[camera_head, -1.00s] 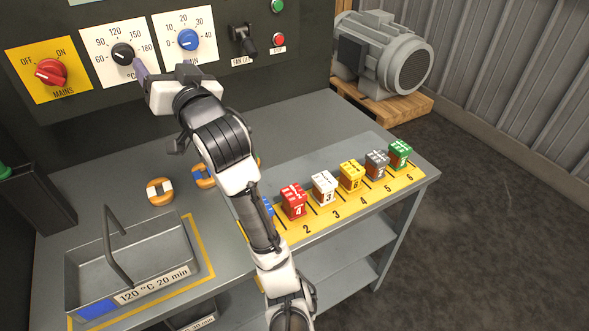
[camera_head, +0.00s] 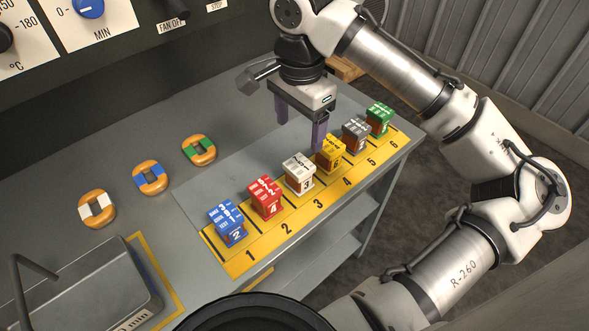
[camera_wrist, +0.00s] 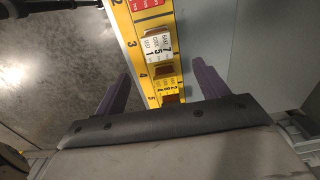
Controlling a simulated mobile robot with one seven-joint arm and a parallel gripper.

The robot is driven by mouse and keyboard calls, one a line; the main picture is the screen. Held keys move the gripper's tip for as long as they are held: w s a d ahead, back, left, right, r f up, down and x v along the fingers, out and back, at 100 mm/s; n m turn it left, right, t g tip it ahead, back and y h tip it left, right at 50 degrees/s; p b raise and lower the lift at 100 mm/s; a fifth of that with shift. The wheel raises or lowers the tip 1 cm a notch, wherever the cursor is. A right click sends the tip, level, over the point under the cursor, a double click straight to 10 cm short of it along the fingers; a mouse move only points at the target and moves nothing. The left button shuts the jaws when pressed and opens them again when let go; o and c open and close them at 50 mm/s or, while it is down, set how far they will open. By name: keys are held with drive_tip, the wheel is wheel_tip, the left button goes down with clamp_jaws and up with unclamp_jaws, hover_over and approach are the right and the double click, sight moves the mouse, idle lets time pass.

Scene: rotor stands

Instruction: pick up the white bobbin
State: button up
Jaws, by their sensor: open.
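The white bobbin (camera_head: 299,171), a block with white marked faces and a brown middle, stands upright on the yellow numbered strip (camera_head: 240,262) near mark 3. It sits between the red and yellow blocks. In the wrist view the white bobbin (camera_wrist: 159,45) lies just beyond my fingertips, near the line between them. My gripper (camera_head: 300,122) is open and empty, pointing down above the row, behind the white and yellow blocks. In the wrist view my gripper (camera_wrist: 161,72) has its two purple fingers spread on either side of the strip.
Close neighbours are the red block (camera_head: 266,197) and the yellow block (camera_head: 330,154). Blue (camera_head: 227,222), grey (camera_head: 355,134) and green (camera_head: 379,119) blocks share the strip. Bare table lies behind the row.

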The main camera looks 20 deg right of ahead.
sight(299, 165)
drive_tip(key=f, duration=0.8)
drive_tip(key=shift+s+p, duration=0.2)
drive_tip(key=shift+p, duration=0.1)
drive_tip(key=shift+f+p, duration=0.6)
drive_tip(key=shift+f, duration=2.25)
drive_tip(key=c, duration=1.2)
drive_tip(key=shift+r, duration=0.15)
drive_tip(key=shift+c, duration=0.2)
